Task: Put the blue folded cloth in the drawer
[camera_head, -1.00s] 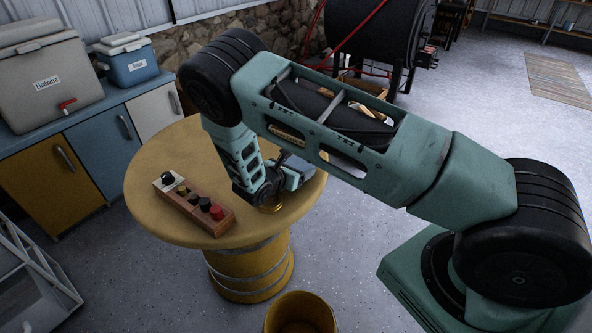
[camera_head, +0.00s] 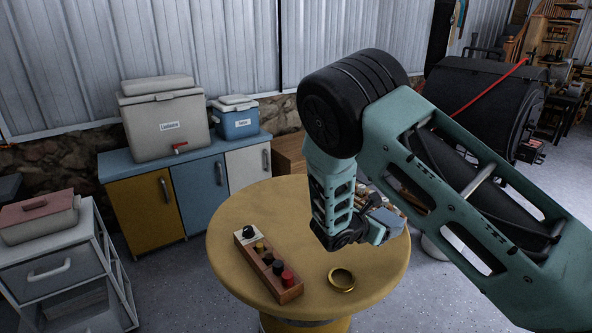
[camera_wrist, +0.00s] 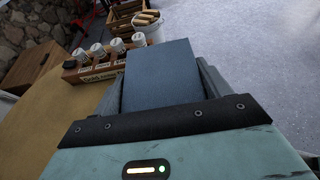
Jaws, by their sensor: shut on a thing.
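A flat blue folded cloth (camera_wrist: 160,75) is held between the jaws of my gripper (camera_wrist: 168,92) in the wrist view. In the head view my gripper (camera_head: 380,226) is above the right part of the round yellow table (camera_head: 235,210), and the cloth is hard to make out there. A grey drawer (camera_head: 52,271) with a pale handle is in the metal-framed cart at the far left, well away from my gripper. Its front looks closed.
On the table are a wooden holder with several knobbed items (camera_head: 290,293), a brass ring (camera_head: 341,279) and a rack of white jars (camera_wrist: 95,68). A lidded box (camera_head: 40,218) sits on the cart. Coolers (camera_head: 165,125) stand on the cabinet behind.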

